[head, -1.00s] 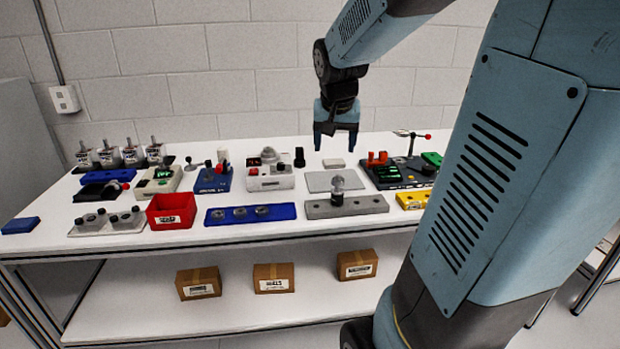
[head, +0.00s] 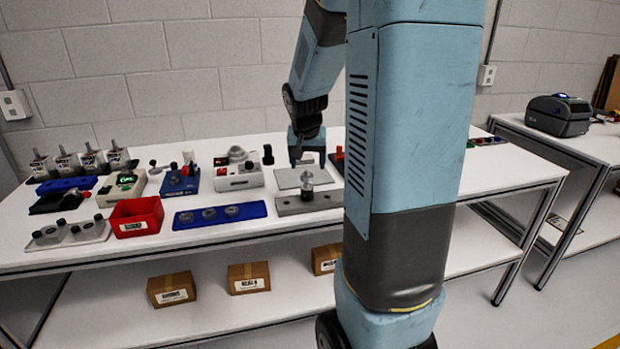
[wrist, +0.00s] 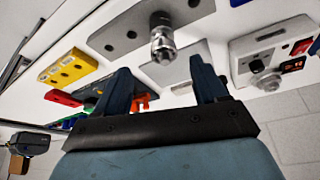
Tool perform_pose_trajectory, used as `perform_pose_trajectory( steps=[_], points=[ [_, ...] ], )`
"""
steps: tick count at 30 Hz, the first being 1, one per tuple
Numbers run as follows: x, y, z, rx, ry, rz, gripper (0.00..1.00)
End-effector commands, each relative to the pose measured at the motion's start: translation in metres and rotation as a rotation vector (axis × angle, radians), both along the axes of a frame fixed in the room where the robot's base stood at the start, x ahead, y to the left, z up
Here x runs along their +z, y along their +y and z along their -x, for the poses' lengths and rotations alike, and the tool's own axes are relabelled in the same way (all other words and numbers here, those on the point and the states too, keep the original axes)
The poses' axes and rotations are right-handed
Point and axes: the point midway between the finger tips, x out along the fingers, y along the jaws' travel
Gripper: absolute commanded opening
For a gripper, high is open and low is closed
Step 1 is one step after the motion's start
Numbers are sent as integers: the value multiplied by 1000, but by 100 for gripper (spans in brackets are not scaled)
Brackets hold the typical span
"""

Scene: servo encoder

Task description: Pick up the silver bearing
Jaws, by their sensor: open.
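A blue holder (head: 248,210) with several round metallic parts lies at the table's front; these look like bearings, but I cannot tell which is the silver bearing. Right of it, an upright silver part (head: 307,186) stands on a grey plate with holes (head: 332,199). The silver part also shows in the wrist view (wrist: 163,46), beyond the fingertips and between them. My gripper (head: 307,160) is open, empty and pointing down above a light grey pad (head: 289,180), behind the silver part. Its two spread fingers show in the wrist view (wrist: 163,82).
A red bin (head: 136,217) stands left of the blue holder. A white-grey device (head: 238,178) is left of the pad. Red and green parts and a yellow plate (wrist: 68,66) lie on the pad's other side. My arm hides the table's right part. A printer (head: 560,115) stands on another table.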

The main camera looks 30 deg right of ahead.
Motion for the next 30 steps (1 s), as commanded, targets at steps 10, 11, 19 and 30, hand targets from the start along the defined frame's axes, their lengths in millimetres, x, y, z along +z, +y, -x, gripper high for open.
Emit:
perform_pose_trajectory(
  steps=[10, 11, 19, 30],
  points=[
    [-33, -4, -12, -1, 4, 0, 72],
    [-36, -5, -14, 0, 1, 0, 72],
    [-49, -8, -18, 0, -1, 1, 72],
    [-49, -8, -18, -1, -1, 0, 52]
  ],
)
